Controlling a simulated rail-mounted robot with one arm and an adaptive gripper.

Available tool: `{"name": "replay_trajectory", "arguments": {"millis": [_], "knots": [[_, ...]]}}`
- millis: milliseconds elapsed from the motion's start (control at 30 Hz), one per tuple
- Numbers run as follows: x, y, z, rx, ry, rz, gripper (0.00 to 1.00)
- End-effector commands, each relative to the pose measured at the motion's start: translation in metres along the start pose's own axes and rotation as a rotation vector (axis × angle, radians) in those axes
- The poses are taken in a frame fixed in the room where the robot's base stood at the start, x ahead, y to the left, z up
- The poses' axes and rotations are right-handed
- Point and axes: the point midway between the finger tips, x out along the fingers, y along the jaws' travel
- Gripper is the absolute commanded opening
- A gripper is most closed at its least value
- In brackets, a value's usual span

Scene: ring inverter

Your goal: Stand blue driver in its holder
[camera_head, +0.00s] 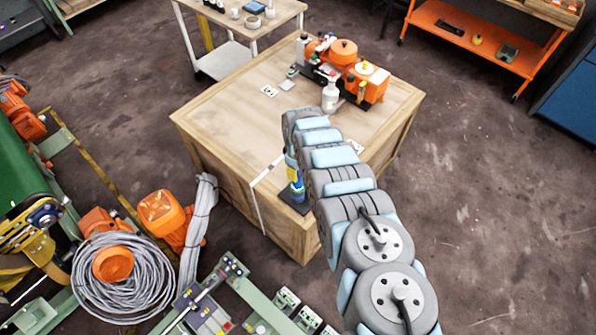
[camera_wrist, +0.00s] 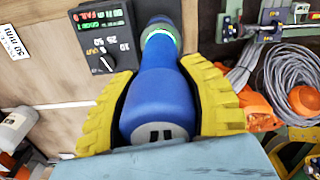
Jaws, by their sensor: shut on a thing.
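The blue driver (camera_wrist: 155,95) is between the yellow ribbed fingers of my gripper (camera_wrist: 157,78), which is shut on its thick handle. The handle's butt end faces the wrist camera. A green-and-white ring (camera_wrist: 160,35) shows near its far end; the tip is hidden. In the head view the driver (camera_head: 297,188) shows as a small blue upright shape under my gripper (camera_head: 292,166), above a dark base (camera_head: 296,204) at the crate's near corner. I cannot tell whether the driver touches this base or whether it is the holder.
A black unit (camera_wrist: 103,35) with a FAIL display and a knob sits beside the driver in the wrist view. The wooden crate (camera_head: 215,115) carries orange machinery (camera_head: 345,55) and a white bottle (camera_head: 330,97) at its back. Its left top is mostly clear. Coiled cable (camera_head: 125,275) lies left.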

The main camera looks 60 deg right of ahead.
Motion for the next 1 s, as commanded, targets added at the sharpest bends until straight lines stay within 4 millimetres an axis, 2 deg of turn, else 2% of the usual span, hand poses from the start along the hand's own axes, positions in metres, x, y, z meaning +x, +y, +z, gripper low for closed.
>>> {"name": "replay_trajectory", "arguments": {"millis": [467,500,600,1000], "knots": [[0.0019,0.0005,-0.0009,0.000,0.001,0.002,0.01],[0.0019,0.0007,-0.0009,0.000,0.001,0.002,0.45],[0.0018,0.0006,-0.0006,0.000,0.001,0.001,0.73],[0.0017,0.0001,-0.0001,0.000,0.000,0.000,0.74]]}}
